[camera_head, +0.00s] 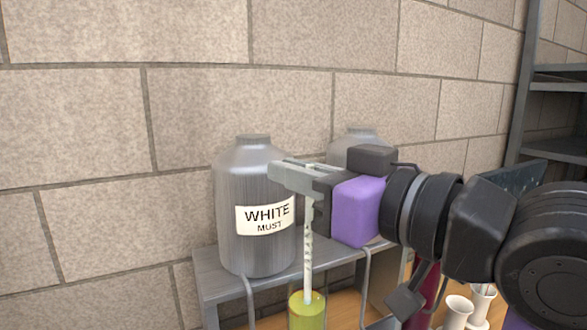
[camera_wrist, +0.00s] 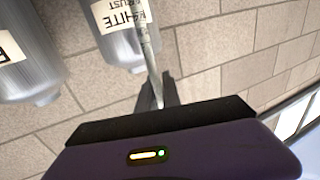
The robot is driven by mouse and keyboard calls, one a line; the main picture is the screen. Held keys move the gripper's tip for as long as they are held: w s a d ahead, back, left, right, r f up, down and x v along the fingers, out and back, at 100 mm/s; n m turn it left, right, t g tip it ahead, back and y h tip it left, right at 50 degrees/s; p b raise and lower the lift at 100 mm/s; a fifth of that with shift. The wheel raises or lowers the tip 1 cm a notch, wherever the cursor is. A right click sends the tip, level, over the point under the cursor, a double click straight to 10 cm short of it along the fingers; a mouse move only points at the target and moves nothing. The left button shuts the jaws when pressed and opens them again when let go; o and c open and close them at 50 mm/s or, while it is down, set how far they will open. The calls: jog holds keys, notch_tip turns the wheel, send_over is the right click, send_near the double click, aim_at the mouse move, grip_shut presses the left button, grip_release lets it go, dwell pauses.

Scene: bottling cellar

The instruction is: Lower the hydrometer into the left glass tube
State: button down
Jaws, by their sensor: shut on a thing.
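My gripper (camera_head: 300,174) is shut on the upper part of the hydrometer (camera_head: 308,246), a thin pale rod with grey markings. It hangs close to upright below the fingers. A glass tube (camera_head: 307,313) with yellow-green liquid stands under it at the bottom edge of the head view, its lower part cut off. The hydrometer's low end meets the tube's mouth in the picture; I cannot tell whether it is inside or in front. In the wrist view the hydrometer (camera_wrist: 149,55) runs up from between the dark fingers (camera_wrist: 160,92). No second tube is clearly visible.
A grey jug (camera_head: 243,190) labelled "WHITE MUST" and another jug (camera_head: 357,135) stand on a metal stand (camera_head: 222,290) behind the tube. White vessels (camera_head: 457,312) and a dark red object (camera_head: 425,290) are at lower right. A metal rack (camera_head: 520,110) stands at far right.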

aim_at(306, 203)
jog(key=shift+f+b, duration=0.95)
jog(key=shift+f, duration=0.65)
